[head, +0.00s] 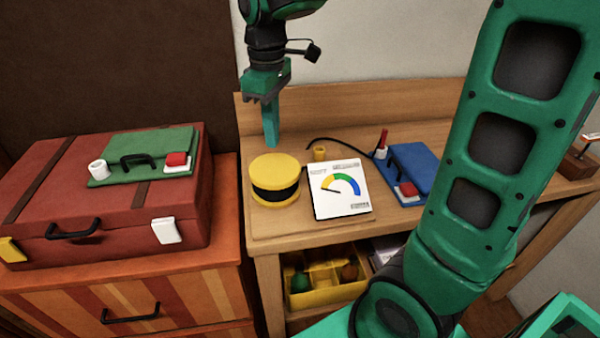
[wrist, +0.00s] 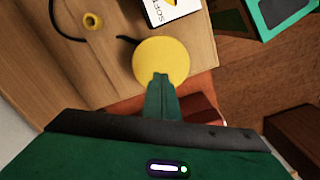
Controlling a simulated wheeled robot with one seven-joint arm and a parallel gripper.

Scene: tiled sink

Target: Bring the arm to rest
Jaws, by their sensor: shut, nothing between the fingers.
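My gripper (head: 271,125) points straight down above the back left of the wooden workbench, its green fingers closed together and holding nothing. In the head view its tips hang just behind and above a round yellow object with a black band (head: 274,179). In the wrist view the fingertips (wrist: 160,77) overlap the near edge of the yellow round top (wrist: 165,58). I cannot tell the exact height gap, but the fingers appear apart from it.
The workbench (head: 410,135) holds a white gauge card (head: 340,190), a blue panel (head: 412,168), a red-tipped item (head: 382,143) and a small yellow ring (head: 319,153). A red suitcase (head: 105,200) bearing a green panel (head: 145,150) stands left.

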